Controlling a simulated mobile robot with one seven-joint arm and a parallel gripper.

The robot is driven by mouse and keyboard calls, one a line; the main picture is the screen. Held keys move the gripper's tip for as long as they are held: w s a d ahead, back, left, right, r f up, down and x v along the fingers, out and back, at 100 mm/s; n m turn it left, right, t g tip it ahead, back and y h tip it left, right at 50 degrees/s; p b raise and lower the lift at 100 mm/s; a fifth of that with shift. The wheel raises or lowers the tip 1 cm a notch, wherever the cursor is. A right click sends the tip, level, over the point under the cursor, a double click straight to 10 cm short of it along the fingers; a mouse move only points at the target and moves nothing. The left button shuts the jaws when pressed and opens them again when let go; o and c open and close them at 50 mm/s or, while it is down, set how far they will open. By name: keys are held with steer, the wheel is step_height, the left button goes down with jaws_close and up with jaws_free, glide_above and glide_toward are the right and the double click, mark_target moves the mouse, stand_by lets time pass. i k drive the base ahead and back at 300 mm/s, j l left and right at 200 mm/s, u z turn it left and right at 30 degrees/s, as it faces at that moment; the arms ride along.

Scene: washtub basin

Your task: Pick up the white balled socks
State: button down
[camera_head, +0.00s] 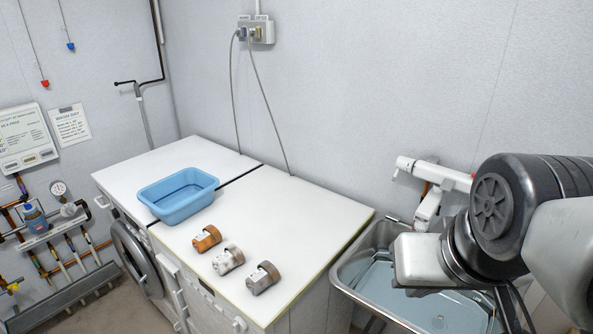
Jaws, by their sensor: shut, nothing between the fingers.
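The white balled socks (228,261) sit on the white top of the machines, as the middle one of three small rounded bundles in a slanting row. An orange-brown bundle (207,239) is just behind and left of them. A dark grey bundle (263,278) is in front and right of them. Gaps show between the three. My arm is at the right, over the washtub basin and well apart from the socks. I cannot make out my gripper's fingertips.
A blue plastic tub (179,194) stands behind the bundles on the worktop (300,205). The metal basin (352,291) is right of the worktop, with white fittings (435,181) at the wall above it. Open worktop lies right of the bundles.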

mark_target(232, 256)
steer(key=j, duration=0.3)
steer(key=k+j+z, duration=0.1)
steer(key=j, duration=0.15)
steer(key=j+z, duration=0.2)
steer(key=j, duration=0.35)
steer(key=k+j+z, duration=0.2)
steer(key=j, duration=0.35)
steer(key=i+j+z, duration=0.2)
steer(key=j, duration=0.35)
steer(key=j+z, duration=0.2)
steer(key=j, duration=0.3)
steer(key=i+j+z, duration=0.1)
steer(key=j, duration=0.4)
steer(key=j+z, duration=0.1)
steer(key=j, duration=0.4)
